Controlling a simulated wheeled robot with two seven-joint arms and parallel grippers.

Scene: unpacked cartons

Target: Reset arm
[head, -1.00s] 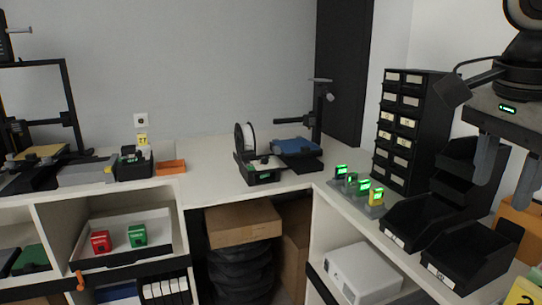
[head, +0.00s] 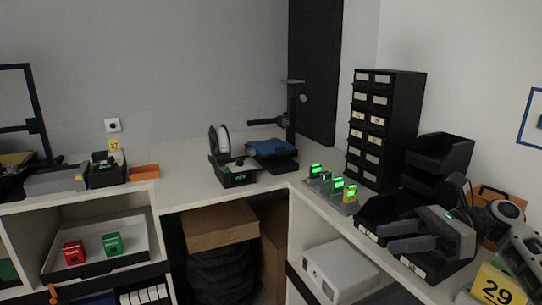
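My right gripper (head: 385,237) is at the lower right, in front of the black open bins. Its two grey fingers point left and stand apart, with nothing seen between them. A small green light shows on its body. My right arm reaches it from the right edge. My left gripper is not in view.
Black open bins (head: 449,151) and a drawer tower (head: 383,130) stand on the right counter. Small green-screened devices (head: 337,186) sit left of the gripper. A 3D printer (head: 232,175) is in the corner. A yellow card marked 29 (head: 497,288) is at lower right.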

